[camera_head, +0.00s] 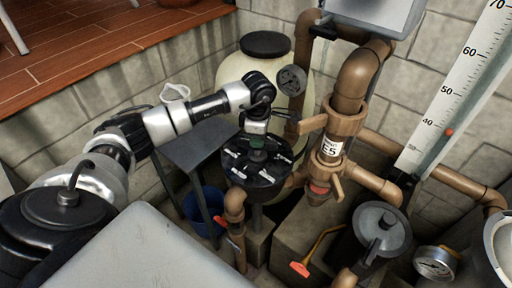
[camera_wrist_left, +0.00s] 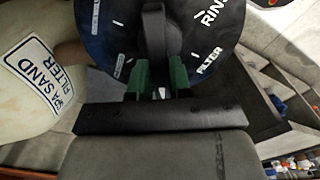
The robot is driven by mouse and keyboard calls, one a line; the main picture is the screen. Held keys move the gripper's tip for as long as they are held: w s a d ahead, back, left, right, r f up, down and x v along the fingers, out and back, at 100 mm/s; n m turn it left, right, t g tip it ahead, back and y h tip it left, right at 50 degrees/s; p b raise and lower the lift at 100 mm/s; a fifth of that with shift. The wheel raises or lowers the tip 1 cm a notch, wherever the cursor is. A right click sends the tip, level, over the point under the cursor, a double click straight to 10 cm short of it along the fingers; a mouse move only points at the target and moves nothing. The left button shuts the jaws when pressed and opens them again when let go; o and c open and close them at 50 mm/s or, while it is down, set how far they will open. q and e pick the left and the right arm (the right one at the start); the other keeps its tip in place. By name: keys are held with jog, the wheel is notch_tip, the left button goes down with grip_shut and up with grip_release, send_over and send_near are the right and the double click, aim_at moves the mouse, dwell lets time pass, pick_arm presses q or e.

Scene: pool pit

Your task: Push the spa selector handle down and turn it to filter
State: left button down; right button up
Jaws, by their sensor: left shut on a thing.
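The spa selector is a round black valve head with white labels (camera_head: 238,177), in the middle of the head view. It fills the top of the left wrist view (camera_wrist_left: 112,28). Its dark handle (camera_wrist_left: 153,35) runs down between my green fingers. My left gripper (camera_head: 257,152), also in the left wrist view (camera_wrist_left: 158,80), is shut on the handle from above. The FILTER label (camera_wrist_left: 209,61) lies to the right of the handle, with a label starting RIN above it. The handle is mostly hidden in the head view. My right gripper is not in view.
A cream sand filter tank (camera_head: 232,72) stands behind the selector. Brown pipes with a valve tagged E5 (camera_head: 330,150) rise to the right. A grey table (camera_head: 200,143) and blue bucket (camera_head: 203,207) are at left. A black-lidded pump (camera_head: 380,228) is at lower right.

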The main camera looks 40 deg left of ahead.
pick_arm(q)
jog(key=shift+f+b, duration=0.5)
jog(key=shift+f, duration=0.1)
dwell(0.4)
jog(key=shift+s+r+n+p, duration=0.1)
jog(key=shift+n+p, duration=0.2)
jog(key=shift+n, duration=0.8)
jog(key=n, duration=0.4)
jog(key=shift+p, duration=0.4)
jog(key=n+p, duration=0.1)
jog(key=n, duration=0.3)
jog(key=shift+n, duration=0.9)
jog(key=c, duration=0.9)
grip_release()
jog(key=shift+r, duration=0.1)
